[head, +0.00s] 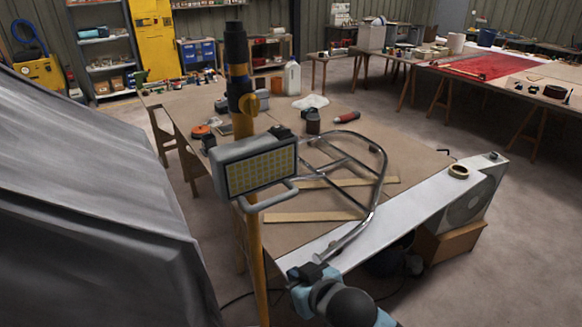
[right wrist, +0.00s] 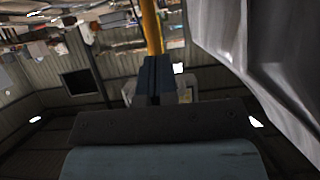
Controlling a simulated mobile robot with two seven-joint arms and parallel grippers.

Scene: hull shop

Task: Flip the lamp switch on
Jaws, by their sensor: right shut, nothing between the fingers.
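The work lamp (head: 255,165) is a grey box with a grid of yellowish cells and a tube handle, mounted on a yellow pole (head: 254,240). I cannot make out its switch or tell whether it is lit. My right gripper (head: 308,272) is shut and empty, low and to the right of the pole, below the lamp and apart from it. In the right wrist view, the gripper's fingers (right wrist: 156,78) are together in front of the pole (right wrist: 151,28), and part of a pale lamp housing (right wrist: 188,91) shows behind them. My left gripper is not in view.
A bent metal tube frame (head: 378,180) lies on the brown worktable (head: 225,180) right behind the lamp. A long white board (head: 400,215) runs along its near edge. A grey draped sheet (head: 80,190) fills the left side. Open floor (head: 510,240) lies at right.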

